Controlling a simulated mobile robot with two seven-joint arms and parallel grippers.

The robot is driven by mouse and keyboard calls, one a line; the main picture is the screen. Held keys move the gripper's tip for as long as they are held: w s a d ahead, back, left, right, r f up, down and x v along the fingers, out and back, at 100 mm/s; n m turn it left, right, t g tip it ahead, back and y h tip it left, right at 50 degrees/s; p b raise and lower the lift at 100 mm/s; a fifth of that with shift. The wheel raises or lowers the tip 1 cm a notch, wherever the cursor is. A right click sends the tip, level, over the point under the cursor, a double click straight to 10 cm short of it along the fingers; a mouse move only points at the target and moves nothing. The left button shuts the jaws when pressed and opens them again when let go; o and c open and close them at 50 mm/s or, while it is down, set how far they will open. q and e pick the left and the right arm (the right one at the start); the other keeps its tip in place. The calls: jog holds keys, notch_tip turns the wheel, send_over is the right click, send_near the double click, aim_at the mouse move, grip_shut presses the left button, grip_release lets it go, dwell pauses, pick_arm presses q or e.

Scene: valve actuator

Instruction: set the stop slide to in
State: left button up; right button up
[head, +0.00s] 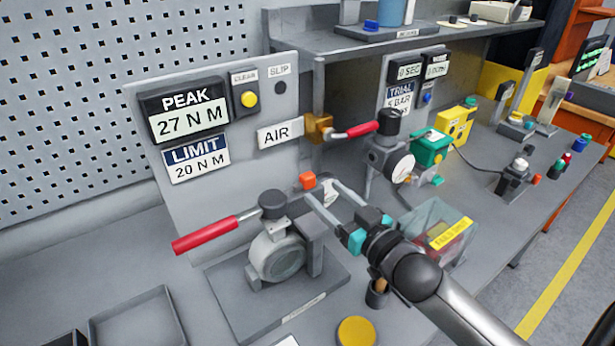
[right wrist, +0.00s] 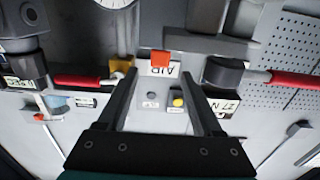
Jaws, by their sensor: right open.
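A small orange block (head: 307,181), which seems to be the stop slide's knob, sits behind the grey valve body (head: 277,252) near the foot of the panel. In the right wrist view the orange block (right wrist: 160,58) appears between the fingertips, with clear gaps to both. My right gripper (head: 323,189) is open and empty, its fingers pointing at the block from the front right. I cannot tell whether the block is between the fingers or beyond them. The slide's track and any in/out marking are not readable. My left gripper is not in view.
A red-handled lever (head: 216,233) tops the valve. The panel holds a yellow button (head: 249,99) and a PEAK display (head: 187,116) reading 27 N M. A red-handled air valve (head: 352,131) is behind my gripper. A clear bin (head: 447,222) stands beside my right arm.

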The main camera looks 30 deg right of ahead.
aim_at(311, 181)
jog(key=shift+w+a, duration=0.15)
jog(key=shift+w, duration=1.05)
jog(key=shift+w+a, duration=0.2)
jog(key=shift+w, duration=1.05)
jog(key=shift+w+a, duration=0.15)
jog(key=shift+w, duration=1.05)
grip_shut()
